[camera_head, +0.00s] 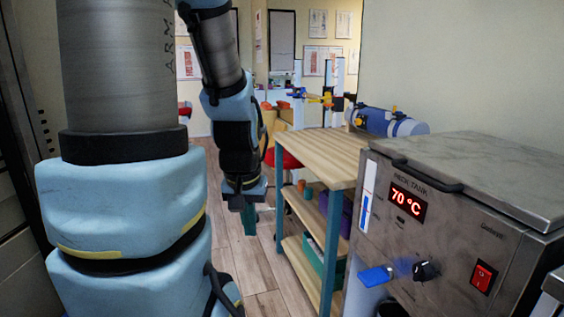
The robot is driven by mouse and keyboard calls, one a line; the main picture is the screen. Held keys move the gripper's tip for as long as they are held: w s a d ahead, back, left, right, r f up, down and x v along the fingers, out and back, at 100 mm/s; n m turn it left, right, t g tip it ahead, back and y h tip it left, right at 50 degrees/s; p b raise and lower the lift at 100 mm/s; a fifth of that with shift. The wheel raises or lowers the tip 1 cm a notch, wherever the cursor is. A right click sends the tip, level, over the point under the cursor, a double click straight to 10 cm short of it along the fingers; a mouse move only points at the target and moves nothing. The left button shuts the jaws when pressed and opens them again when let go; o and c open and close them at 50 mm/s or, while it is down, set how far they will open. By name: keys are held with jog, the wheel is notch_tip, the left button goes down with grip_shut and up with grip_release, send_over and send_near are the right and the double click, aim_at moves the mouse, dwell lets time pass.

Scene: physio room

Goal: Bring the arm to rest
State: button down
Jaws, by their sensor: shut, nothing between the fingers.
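My arm fills the left side of the head view, with thick blue and grey links close to the camera. Its forearm hangs down beyond them. My gripper (245,208) points down at the forearm's lower end, over the floor and just left of the wooden shelf table (322,152). The fingers look small and dark, are shut, and hold nothing that I can see. Whether the gripper touches the table's side cannot be told.
A steel heating tank (458,215) showing 70 °C stands close at right, with a blue tap (375,276) sticking out. A blue roll (388,122) lies behind the table. Wooden floor (232,253) is open below the gripper. Coloured equipment (322,97) stands further back.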

notch_tip(320, 180, down, 22)
jog(key=s+g+b, duration=0.1)
jog(key=s+b, duration=0.1)
jog(key=b, duration=1.8)
notch_tip(320, 180, up, 39)
jog(key=p, duration=3.8)
jog(key=shift+w+f+p, duration=0.15)
jog(key=shift+w+p, duration=0.1)
jog(key=shift+p, duration=0.1)
